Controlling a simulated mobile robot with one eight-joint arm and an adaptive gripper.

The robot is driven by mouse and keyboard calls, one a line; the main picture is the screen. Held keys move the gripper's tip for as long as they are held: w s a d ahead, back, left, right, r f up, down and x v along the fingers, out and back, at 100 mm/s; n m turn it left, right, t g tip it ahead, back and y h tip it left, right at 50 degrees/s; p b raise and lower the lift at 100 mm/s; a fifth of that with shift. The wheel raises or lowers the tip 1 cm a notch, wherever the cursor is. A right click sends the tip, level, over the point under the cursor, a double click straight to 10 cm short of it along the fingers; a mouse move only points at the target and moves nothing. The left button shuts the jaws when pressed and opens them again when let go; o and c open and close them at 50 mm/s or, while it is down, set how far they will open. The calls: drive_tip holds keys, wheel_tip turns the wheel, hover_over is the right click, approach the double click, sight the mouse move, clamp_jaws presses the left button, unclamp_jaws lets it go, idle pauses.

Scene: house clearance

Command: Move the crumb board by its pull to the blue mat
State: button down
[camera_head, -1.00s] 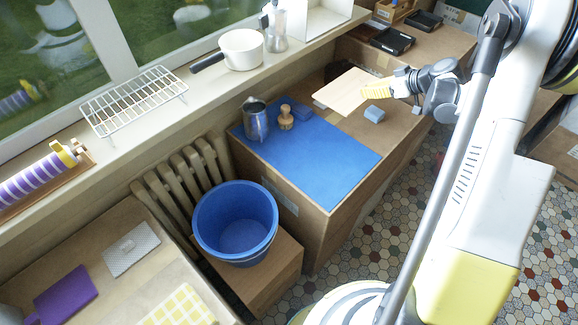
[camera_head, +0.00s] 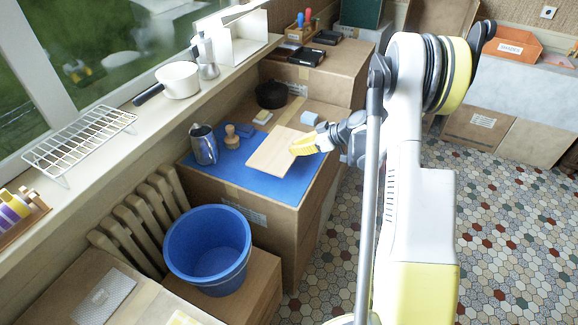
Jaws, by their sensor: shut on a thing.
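The crumb board (camera_head: 272,153) is a flat, light wooden board over the blue mat (camera_head: 292,188) on a cardboard box. Whether it touches the mat or hangs just above it I cannot tell. My gripper (camera_head: 302,145), with yellow fingers, is shut at the board's right edge. The pull is hidden by the fingers. The blue mat shows around the board at its front, left and right.
A metal pitcher (camera_head: 204,145) and a wooden stamp-like piece (camera_head: 231,137) stand left of the board. A blue bucket (camera_head: 208,245) stands in front.

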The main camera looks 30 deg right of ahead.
sight(291, 169)
drive_tip(key=shift+s+a+f, duration=0.2)
drive_tip(key=shift+a+f, duration=0.4)
drive_tip(key=shift+a, duration=0.3)
drive_tip(key=shift+f+b, duration=0.2)
drive_tip(key=shift+b, duration=0.15)
drive_tip(key=shift+f+b, duration=0.85)
drive_tip(key=shift+f, duration=0.9)
drive_tip(key=shift+f, duration=0.15)
drive_tip(key=c, duration=1.6)
unclamp_jaws()
drive_tip(key=shift+o, duration=0.2)
